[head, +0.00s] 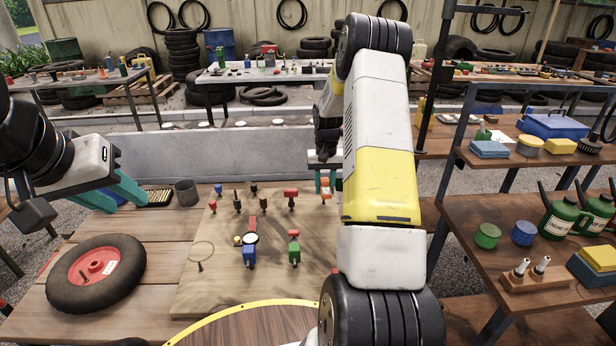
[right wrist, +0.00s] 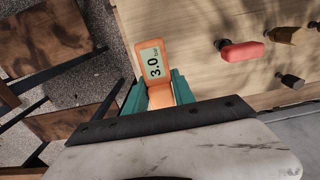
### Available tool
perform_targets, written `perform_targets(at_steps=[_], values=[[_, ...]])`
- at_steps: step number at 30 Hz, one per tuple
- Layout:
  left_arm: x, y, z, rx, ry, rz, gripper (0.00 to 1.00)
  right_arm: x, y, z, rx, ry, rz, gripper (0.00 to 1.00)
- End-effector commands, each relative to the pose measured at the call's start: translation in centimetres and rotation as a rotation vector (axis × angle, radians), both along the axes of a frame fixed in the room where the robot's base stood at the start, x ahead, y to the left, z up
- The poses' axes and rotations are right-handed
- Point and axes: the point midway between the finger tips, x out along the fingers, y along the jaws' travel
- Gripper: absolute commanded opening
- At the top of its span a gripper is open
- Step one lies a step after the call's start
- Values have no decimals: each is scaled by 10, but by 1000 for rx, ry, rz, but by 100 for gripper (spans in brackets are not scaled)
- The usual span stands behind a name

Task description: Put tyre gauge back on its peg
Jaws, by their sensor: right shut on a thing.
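The tyre gauge is an orange body with a grey display reading "3.0 bar" in the right wrist view (right wrist: 152,62). My right gripper (right wrist: 158,92) is shut on its lower part, teal fingers on either side. In the head view the orange gauge (head: 326,187) shows near the board's upper right, partly hidden by my right arm. The wooden board (head: 215,295) carries several short pegs, one a dark peg (right wrist: 291,82) in the right wrist view. I cannot tell which peg is the gauge's. My left gripper (head: 128,196) is open and empty, left of the board.
On the board are a red-topped tool (head: 291,193), a blue tool (head: 250,256), a green tool (head: 294,249) and a wire loop (head: 201,251). A wheel (head: 95,274) lies on the bench at left, with a dark cup (head: 187,193) behind. Shelves stand at right.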

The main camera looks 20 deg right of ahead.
Motion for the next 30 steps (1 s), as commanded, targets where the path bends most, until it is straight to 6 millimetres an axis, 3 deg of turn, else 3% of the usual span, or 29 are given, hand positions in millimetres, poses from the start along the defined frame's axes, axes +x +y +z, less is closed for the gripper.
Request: perform_targets(at_steps=[30], values=[[0, 0, 0, 0, 0, 0, 36, 0, 0, -19, 0, 0, 0, 0]])
